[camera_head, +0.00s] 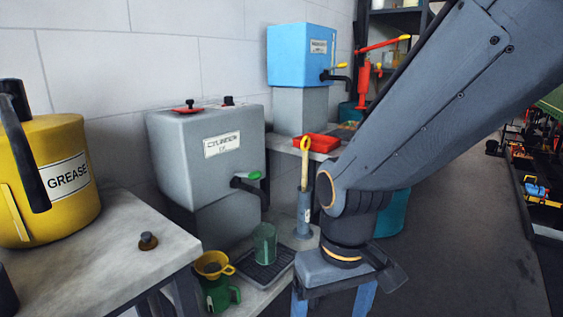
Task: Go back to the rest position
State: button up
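My gripper (333,298) points down at the bottom centre, at the end of my grey arm. Its two blue fingers stand apart and nothing shows between them. The fingertips are cut off by the lower frame edge. It is in front and to the right of a drip tray (266,277) with a green transparent cup (265,243) on it. No rest position is marked in view.
A grey cylinder-oil tank (200,165) with a green-handled tap stands behind the cup. A yellow grease can (50,185) is on the left bench. A yellow funnel (213,264), green jug (220,294), blue tank (300,55) and red pump (364,87) stand nearby. Open floor (470,250) lies right.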

jog(key=s+d+r+m+p, duration=0.1)
jog(key=d+r+m+p, duration=0.2)
jog(key=d+r+p, duration=0.8)
notch_tip(320, 180, up, 2)
jog(key=p, duration=0.5)
jog(key=shift+s+r+m, duration=0.25)
jog(key=shift+s+m, duration=0.05)
jog(key=shift+m, duration=0.1)
